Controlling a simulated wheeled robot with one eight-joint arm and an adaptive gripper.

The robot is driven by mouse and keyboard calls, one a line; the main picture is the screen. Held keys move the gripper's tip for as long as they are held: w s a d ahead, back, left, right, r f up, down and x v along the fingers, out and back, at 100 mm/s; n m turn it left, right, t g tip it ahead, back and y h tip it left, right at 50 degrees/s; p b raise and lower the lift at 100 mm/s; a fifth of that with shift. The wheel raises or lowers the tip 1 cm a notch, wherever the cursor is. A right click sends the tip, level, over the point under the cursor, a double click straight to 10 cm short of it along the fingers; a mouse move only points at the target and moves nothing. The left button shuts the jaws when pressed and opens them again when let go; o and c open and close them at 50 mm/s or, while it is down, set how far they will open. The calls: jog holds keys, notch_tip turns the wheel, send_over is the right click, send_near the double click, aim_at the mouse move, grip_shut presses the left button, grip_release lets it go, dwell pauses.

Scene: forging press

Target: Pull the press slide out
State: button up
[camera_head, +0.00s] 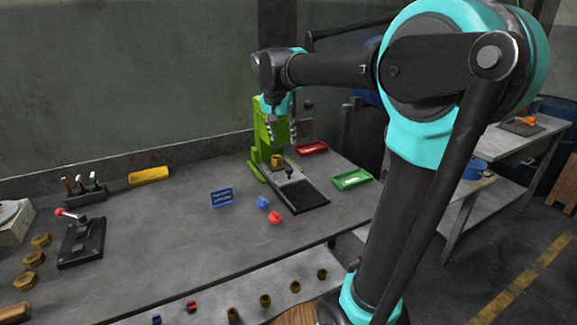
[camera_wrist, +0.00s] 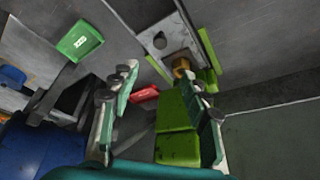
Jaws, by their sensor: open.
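The green press (camera_head: 259,138) stands at the back of the table; its green body also shows in the wrist view (camera_wrist: 177,147). The press slide (camera_head: 284,178) is a grey plate low at the press front, with a small dark knob (camera_head: 289,171) on it. A brass piece (camera_head: 277,160) sits at its inner end, and shows in the wrist view (camera_wrist: 181,66). A dark framed bed (camera_head: 303,195) extends forward from the press. My gripper (camera_head: 282,128) is open and empty, fingers down, above the slide near the press's upper part. Its two fingers are apart in the wrist view (camera_wrist: 160,80).
A red tray (camera_head: 312,148) and a green tray (camera_head: 351,179) lie right of the press.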

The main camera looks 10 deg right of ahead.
aim_at(289, 168)
jog(key=x, duration=1.6)
jog(key=shift+w+d+f, duration=0.1)
jog(key=shift+f, duration=0.1)
jog(key=shift+c, duration=0.5)
grip_shut()
